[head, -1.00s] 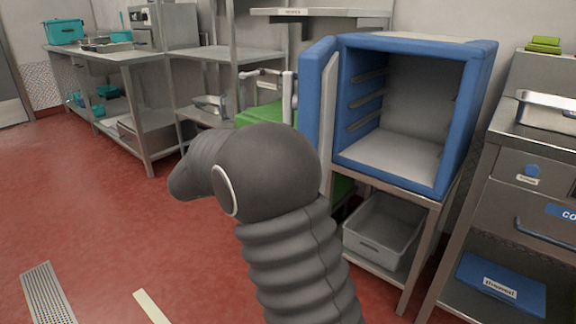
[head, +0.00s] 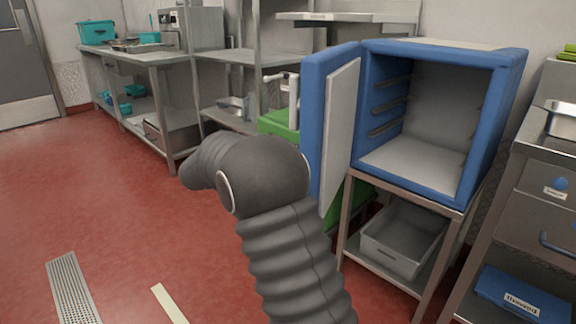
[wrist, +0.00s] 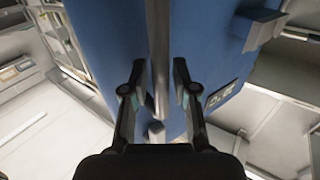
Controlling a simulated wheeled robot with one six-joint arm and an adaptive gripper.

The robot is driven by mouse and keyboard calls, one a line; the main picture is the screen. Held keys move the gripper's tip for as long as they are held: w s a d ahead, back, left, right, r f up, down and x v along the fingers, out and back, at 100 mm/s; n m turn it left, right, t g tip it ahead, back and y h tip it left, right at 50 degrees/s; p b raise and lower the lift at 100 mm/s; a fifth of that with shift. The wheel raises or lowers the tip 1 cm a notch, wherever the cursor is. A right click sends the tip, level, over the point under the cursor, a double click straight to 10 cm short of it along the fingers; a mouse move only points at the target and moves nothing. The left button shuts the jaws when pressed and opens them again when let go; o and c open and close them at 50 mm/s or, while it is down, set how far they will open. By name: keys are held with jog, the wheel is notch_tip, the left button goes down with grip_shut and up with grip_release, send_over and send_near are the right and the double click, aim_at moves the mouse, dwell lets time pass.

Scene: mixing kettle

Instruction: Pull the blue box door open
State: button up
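The blue box (head: 492,130) stands on a metal stand, and its inside with side rails shows in the head view. Its blue door (head: 316,120) is swung wide out at the left side, with the pale inner panel (head: 341,135) facing the opening. In the wrist view, blue surfaces (wrist: 205,50) fill the middle, with a grey vertical strip (wrist: 160,50) between them. My gripper (wrist: 159,98) is open, its fingers on either side of that strip with gaps showing. Contact with the door cannot be told. My arm hides the gripper in the head view.
A grey bin (head: 402,240) sits on the shelf below the box. A green item (head: 282,125) stands behind the door. A steel drawer unit (head: 545,190) is close on the right. Red floor (head: 110,215) is clear at the left.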

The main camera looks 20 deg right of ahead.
dwell(0.3)
jog(key=shift+w+a, duration=0.2)
jog(key=shift+a, duration=1.05)
jog(key=shift+w+a, duration=0.25)
jog(key=shift+a, duration=0.95)
jog(key=shift+w+a, duration=0.2)
jog(key=shift+a, duration=1.05)
